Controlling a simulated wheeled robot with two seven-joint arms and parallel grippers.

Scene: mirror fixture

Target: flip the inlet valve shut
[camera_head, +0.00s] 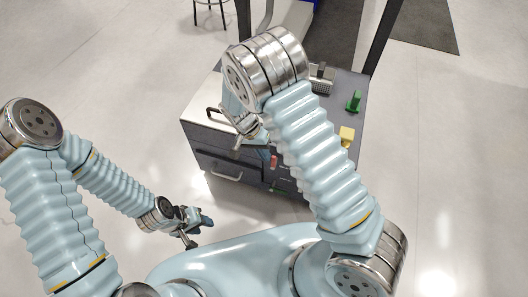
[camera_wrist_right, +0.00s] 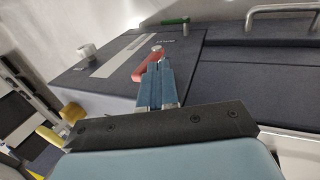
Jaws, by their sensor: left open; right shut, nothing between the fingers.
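A red valve lever (camera_wrist_right: 147,66) with a round metal pivot is on the dark panel in the right wrist view. Its red also shows in the head view (camera_head: 274,161) on the cabinet's near side. My right gripper (camera_wrist_right: 158,72) has its blue fingers together and empty, with their tips right at the red lever; I cannot tell whether they touch it. In the head view the right gripper (camera_head: 262,152) is partly hidden by my arm. A green handle (camera_wrist_right: 175,21) sits further along the panel. No readable label shows which is the inlet. My left gripper (camera_head: 198,228) is open and empty, away from the cabinet.
The dark cabinet (camera_head: 222,150) has metal drawer handles (camera_head: 226,175) at its front. A green piece (camera_head: 354,101) and a yellow block (camera_head: 346,134) are at its right side. A pale knob (camera_wrist_right: 87,51) stands on the panel. The floor around my left gripper is clear.

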